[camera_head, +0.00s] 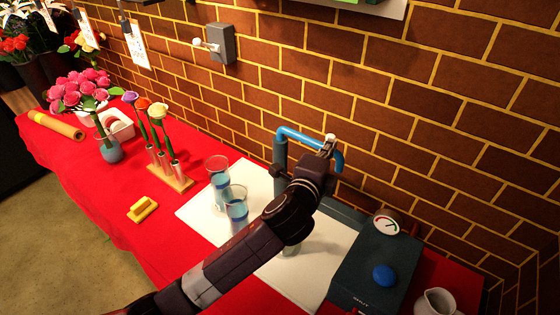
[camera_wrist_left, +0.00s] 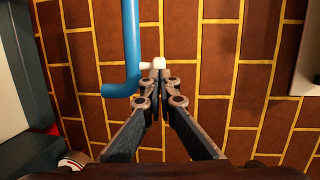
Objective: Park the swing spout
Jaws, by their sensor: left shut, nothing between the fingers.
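The blue swing spout (camera_head: 308,135) rises from a dark post (camera_head: 279,160) by the brick wall, and its arm reaches right and bends down at the end. My left gripper (camera_head: 328,150) is at the spout's outer part, partly covering it. In the left wrist view the blue pipe (camera_wrist_left: 131,45) runs down from the top and bends left. A small white knob (camera_wrist_left: 159,63) on a short stub sticks out from the pipe. My left gripper's fingertips (camera_wrist_left: 159,80) are closed together just by the knob; whether they touch it I cannot tell. My right gripper is in neither view.
Two glasses (camera_head: 236,206) with blue liquid stand on a white mat (camera_head: 195,212). A dark box with a dial and blue button (camera_head: 384,274) is at right, with a white jug (camera_head: 437,302) nearby. A flower rack (camera_head: 176,180) and yellow block (camera_head: 142,209) are left on the red cloth.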

